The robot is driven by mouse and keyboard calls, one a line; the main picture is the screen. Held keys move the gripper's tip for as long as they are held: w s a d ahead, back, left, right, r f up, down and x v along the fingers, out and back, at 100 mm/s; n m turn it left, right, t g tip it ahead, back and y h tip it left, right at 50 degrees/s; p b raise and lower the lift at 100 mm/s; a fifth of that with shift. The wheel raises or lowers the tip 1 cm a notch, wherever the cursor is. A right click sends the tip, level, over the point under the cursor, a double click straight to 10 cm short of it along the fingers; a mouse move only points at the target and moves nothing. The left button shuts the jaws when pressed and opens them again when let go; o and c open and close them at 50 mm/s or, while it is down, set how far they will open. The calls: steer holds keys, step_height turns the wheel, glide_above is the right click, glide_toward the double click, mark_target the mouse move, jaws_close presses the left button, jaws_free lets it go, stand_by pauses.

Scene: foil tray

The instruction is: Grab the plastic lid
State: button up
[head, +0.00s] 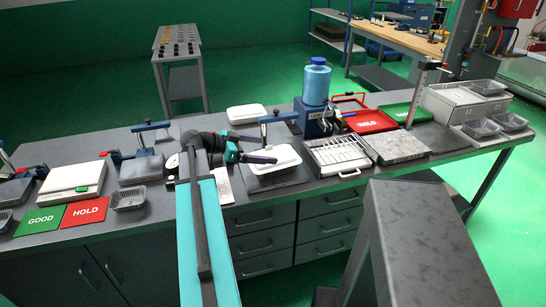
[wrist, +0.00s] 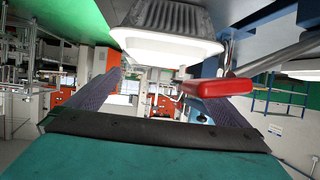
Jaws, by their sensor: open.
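A white plastic lid (head: 281,157) sits on a foil tray at the clamp station in the middle of the bench. The wrist view is upside down and shows the white lid (wrist: 165,48) over the grey ribbed foil tray (wrist: 165,14). My gripper (head: 266,150) is open beside the left side of this lid, with its purple fingers pointing right. In the wrist view my gripper (wrist: 155,80) has empty space between its fingertips. I cannot tell whether a finger touches the lid. A second white lid-like piece (head: 246,114) lies farther back on the bench.
A clamp with a red handle (wrist: 215,88) stands close to the lid. A blue bottle (head: 315,83), a slotted white rack (head: 339,154) and a red HOLD tray (head: 370,122) are to the right. Left are a scale (head: 74,179) and another clamp (head: 142,165).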

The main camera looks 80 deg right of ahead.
mark_target(286, 152)
stand_by(0.3)
steer(key=shift+p+x, duration=1.15)
steer(key=shift+x, duration=1.45)
steer(key=shift+w+f, duration=0.1)
steer(key=c, duration=1.1)
steer(key=shift+c, duration=0.5)
